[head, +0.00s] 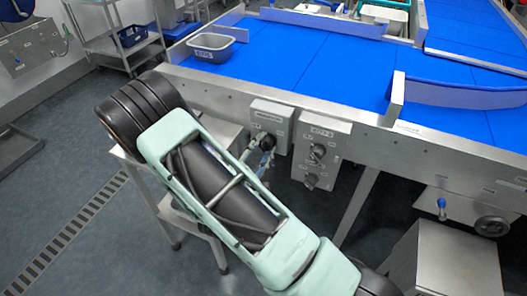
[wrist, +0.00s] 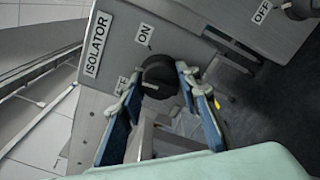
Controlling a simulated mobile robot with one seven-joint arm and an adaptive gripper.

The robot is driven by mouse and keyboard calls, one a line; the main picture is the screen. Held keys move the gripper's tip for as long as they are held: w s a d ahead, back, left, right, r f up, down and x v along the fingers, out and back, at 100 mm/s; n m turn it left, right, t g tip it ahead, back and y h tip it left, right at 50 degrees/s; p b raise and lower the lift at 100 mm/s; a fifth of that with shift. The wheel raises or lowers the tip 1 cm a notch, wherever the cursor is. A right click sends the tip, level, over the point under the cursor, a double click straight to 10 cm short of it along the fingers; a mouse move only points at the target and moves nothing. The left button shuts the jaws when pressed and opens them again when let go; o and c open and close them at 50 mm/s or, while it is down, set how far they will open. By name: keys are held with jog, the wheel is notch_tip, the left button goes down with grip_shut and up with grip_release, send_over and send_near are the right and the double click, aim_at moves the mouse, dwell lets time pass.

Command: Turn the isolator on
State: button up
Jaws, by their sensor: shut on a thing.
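The isolator is a grey box (head: 282,112) on the side of the conveyor frame, left of a second switch box. In the wrist view its face carries an ISOLATOR label (wrist: 97,43), an ON label (wrist: 144,34) and an OFF label (wrist: 121,86). Its round black knob (wrist: 160,70) sits between my fingertips. My gripper (wrist: 158,84) has one blue-padded finger on each side of the knob and is shut on it. A pale mark shows at the knob's lower left, on the OFF side; its exact setting is hard to tell. The head view shows my gripper (head: 264,156) at the box.
The second switch box (head: 322,130) with dark knobs stands close on the right. The blue conveyor belt (head: 300,58) lies above, with a grey tub (head: 211,48) on it. A steel stand (head: 215,130) is behind my arm. Open floor lies at left.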

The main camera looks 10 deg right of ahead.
jog(key=m+b, duration=0.2)
jog(key=m, duration=0.1)
jog(key=m+b, duration=0.2)
jog(key=b, duration=0.1)
jog(key=shift+f+m+b, duration=0.35)
jog(key=shift+f+m, duration=0.05)
jog(key=m+b, duration=0.3)
jog(key=b, duration=0.1)
jog(key=shift+r+b, duration=0.1)
jog(key=shift+b, duration=0.2)
jog(key=shift+r+m+b, duration=0.1)
jog(key=shift+m+b, duration=0.5)
jog(key=shift+m, duration=0.1)
jog(key=shift+r, duration=0.1)
jog(key=o, duration=1.2)
jog(key=shift+c, duration=0.2)
jog(key=v, duration=1.2)
